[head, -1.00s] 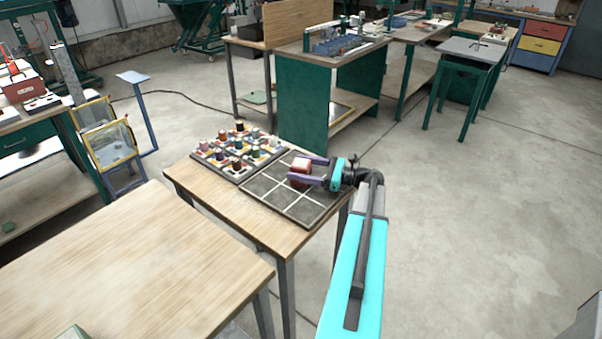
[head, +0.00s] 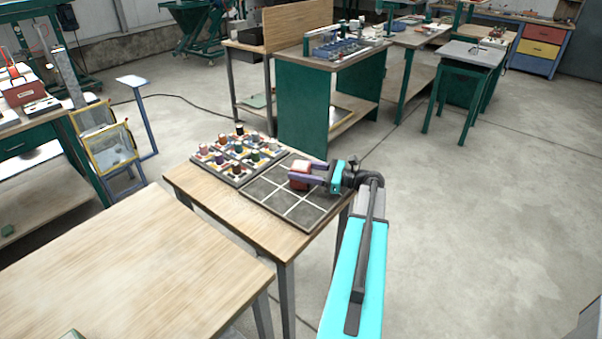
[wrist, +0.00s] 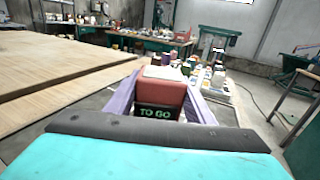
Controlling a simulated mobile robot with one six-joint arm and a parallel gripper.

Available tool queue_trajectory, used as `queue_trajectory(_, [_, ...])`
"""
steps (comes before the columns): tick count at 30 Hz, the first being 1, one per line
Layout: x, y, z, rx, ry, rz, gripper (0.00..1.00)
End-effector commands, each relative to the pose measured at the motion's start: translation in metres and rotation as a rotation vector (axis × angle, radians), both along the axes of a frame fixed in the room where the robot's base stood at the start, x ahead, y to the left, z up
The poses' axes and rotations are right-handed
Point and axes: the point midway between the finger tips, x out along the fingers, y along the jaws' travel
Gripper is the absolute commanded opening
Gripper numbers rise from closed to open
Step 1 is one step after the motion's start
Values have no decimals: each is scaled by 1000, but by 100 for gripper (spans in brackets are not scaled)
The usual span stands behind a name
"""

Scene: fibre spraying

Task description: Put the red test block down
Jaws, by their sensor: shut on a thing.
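The red test block (head: 299,177) is between the jaws of my gripper (head: 304,176), over the far right part of a dark tray with a white grid (head: 292,204). In the wrist view the red block (wrist: 162,93) shows a pale top and a dark label reading "TO GO". The purple fingers of my gripper (wrist: 160,103) press on its two sides. The block is at or very near the tray surface; I cannot tell whether it touches. The grid squares in front of it are empty.
A rack of several coloured spools (head: 238,155) stands left of the tray on the same small wooden table (head: 190,184). A larger wooden table (head: 120,270) is at the near left. A green-sided bench (head: 303,108) stands behind. Open floor lies to the right.

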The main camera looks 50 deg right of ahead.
Motion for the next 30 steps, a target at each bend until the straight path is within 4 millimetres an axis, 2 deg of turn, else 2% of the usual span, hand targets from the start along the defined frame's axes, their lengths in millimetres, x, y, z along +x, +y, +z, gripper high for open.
queue_trajectory(11, [0,1,31,-3,-4,0,3])
queue_trajectory(30, [-82,50,37,-1,-3,-1,3])
